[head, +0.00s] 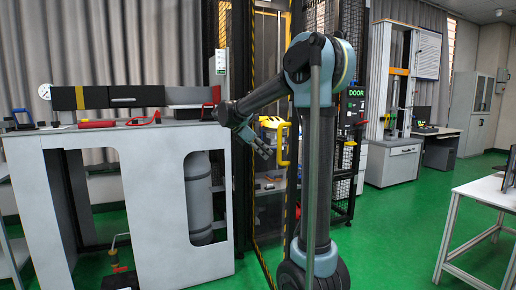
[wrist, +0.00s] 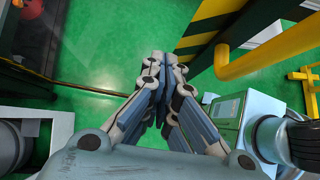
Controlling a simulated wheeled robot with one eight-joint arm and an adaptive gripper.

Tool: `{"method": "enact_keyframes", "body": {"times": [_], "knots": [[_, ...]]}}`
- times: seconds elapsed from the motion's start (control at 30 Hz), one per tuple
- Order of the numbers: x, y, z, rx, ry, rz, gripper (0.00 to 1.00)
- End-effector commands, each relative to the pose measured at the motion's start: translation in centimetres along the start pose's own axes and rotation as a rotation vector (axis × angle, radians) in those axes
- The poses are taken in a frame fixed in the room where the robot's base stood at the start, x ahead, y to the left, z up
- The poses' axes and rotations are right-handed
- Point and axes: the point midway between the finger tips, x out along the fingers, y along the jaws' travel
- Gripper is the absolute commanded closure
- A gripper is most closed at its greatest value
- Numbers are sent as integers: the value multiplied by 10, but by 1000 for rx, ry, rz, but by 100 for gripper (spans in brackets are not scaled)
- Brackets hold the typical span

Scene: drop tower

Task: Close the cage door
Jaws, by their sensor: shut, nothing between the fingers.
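The cage door (head: 254,205) has yellow-and-black striped edging and stands at the mesh cage in the middle of the head view. A yellow handle (head: 284,146) shows on it. How far the door is swung is hard to tell, as my arm covers part of the cage. My gripper (head: 265,151) is shut and empty, just left of the handle in the picture. In the wrist view, my gripper (wrist: 164,62) points down over the green floor. The striped door edge (wrist: 207,32) and the yellow handle (wrist: 265,52) lie to its right, apart from the fingers.
A grey bench (head: 140,135) with tools stands close on the left. A white table (head: 490,195) stands at the right. A panel with a green DOOR sign (head: 356,93) is right of my arm. Green floor (head: 395,230) is clear between my arm and the white table.

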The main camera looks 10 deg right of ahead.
Motion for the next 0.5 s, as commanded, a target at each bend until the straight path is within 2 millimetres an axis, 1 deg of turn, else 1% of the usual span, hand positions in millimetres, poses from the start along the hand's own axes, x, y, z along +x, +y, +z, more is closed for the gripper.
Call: {"method": "enact_keyframes", "body": {"times": [0.03, 0.2, 0.33, 0.5], "knots": [[6, 0, 6, 2, 0, -2, 100], [20, 0, 21, 2, 0, -1, 100], [26, 0, 27, 1, 0, 0, 100], [28, 0, 29, 1, 0, 0, 100]]}}
